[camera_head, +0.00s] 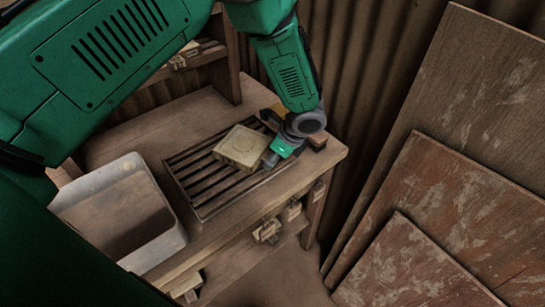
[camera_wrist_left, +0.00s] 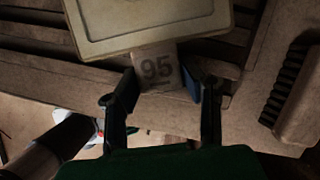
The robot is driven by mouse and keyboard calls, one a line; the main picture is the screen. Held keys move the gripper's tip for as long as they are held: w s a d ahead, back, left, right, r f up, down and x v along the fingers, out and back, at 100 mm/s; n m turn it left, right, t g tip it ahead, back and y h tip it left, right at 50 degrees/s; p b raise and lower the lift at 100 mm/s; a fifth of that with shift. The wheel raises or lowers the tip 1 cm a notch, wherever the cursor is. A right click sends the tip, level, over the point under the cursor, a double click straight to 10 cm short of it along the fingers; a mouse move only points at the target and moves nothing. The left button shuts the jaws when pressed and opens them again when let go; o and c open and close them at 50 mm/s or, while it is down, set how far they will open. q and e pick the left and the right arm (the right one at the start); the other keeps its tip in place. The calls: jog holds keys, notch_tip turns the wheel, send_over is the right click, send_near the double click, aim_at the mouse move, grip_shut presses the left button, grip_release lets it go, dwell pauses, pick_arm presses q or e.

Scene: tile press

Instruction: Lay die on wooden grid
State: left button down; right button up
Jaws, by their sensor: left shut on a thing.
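The die (camera_head: 241,146) is a pale, square, flat block with a raised rim and a short handle tab. It is over the slatted wooden grid (camera_head: 183,161) on the bench. My left gripper (camera_head: 270,160) is at its right end. In the left wrist view my left gripper (camera_wrist_left: 165,90) is shut on the tab marked 95, a finger on each side, and the die (camera_wrist_left: 150,22) extends away above slats. I cannot tell whether the die touches the grid. My right gripper is not in view.
A translucent plastic bin (camera_head: 160,244) stands left of the grid on the bench (camera_head: 130,127). A brush (camera_wrist_left: 300,95) lies right of the gripper in the left wrist view. Large worn boards (camera_head: 420,265) lean at the right near a corrugated wall.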

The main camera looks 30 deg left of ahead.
pick_arm(q)
jog(key=shift+s+d+f, duration=0.1)
jog(key=shift+d+f, duration=0.1)
jog(key=shift+f, duration=0.05)
jog(key=c, duration=1)
grip_release()
jog(key=shift+s+a+f, duration=0.1)
jog(key=shift+s+a, duration=0.05)
jog(key=shift+a, duration=0.05)
jog(key=shift+c, duration=0.2)
jog(key=shift+a+f, duration=0.15)
jog(key=shift+a, duration=0.4)
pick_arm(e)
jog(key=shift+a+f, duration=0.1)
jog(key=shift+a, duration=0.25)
pick_arm(q)
jog(key=shift+d, duration=0.3)
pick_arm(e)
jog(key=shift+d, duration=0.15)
pick_arm(q)
jog(key=shift+r, duration=0.5)
jog(key=v, duration=1.2)
jog(key=shift+w, duration=0.2)
